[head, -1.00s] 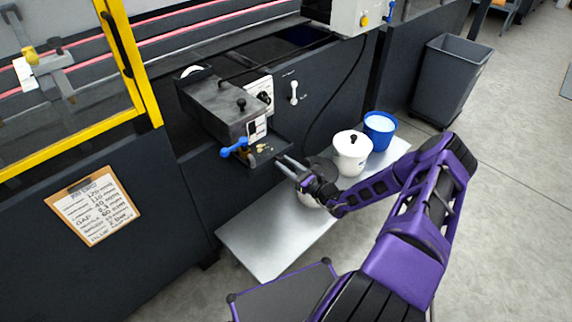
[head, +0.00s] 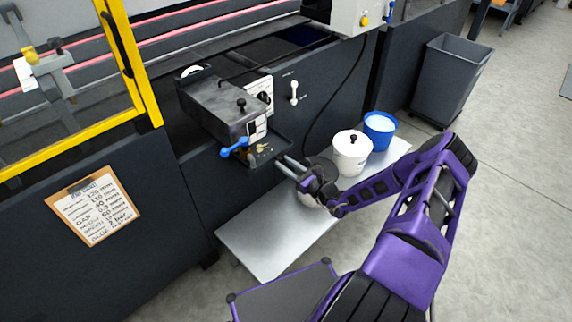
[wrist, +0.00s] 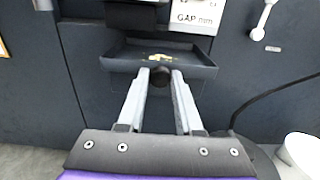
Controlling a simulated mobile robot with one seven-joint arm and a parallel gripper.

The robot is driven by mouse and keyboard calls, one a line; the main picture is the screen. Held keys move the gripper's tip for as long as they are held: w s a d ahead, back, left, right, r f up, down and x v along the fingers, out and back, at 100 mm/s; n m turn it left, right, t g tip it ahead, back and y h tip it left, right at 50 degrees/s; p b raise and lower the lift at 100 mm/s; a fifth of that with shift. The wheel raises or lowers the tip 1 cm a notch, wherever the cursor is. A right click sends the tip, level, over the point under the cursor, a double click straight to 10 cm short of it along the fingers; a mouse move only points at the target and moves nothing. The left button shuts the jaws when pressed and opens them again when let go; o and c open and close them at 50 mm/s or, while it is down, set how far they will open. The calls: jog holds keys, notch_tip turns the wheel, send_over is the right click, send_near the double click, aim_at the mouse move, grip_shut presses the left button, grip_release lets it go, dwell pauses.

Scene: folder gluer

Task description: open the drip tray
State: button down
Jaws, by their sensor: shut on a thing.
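The drip tray (head: 275,152) is a shallow dark tray under the grey glue unit. In the wrist view the drip tray (wrist: 125,52) shows its open top, with a yellowish smear on its floor. A dark round knob (wrist: 160,75) sits at the middle of its front wall. My gripper (wrist: 161,77) is shut on this knob, one pale finger on each side. In the head view my gripper (head: 280,161) reaches the tray's front from the lower right. The tray stands out from under the unit, and its back end is hidden beneath it.
The glue unit (head: 215,108) has a blue lever (head: 235,147) close left of the tray. A metal shelf (head: 260,240) below carries a white lidded pot (head: 351,155) and a blue bucket (head: 379,128). A dark cable hangs to the right.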

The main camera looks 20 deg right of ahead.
jog(key=p+v, duration=0.2)
jog(key=v, duration=1.2)
jog(key=shift+p, duration=0.3)
jog(key=shift+s+f, duration=0.1)
jog(key=c, duration=0.6)
grip_release()
jog(key=v, duration=1.7)
jog(key=shift+s+d, duration=0.1)
jog(key=shift+s, duration=0.1)
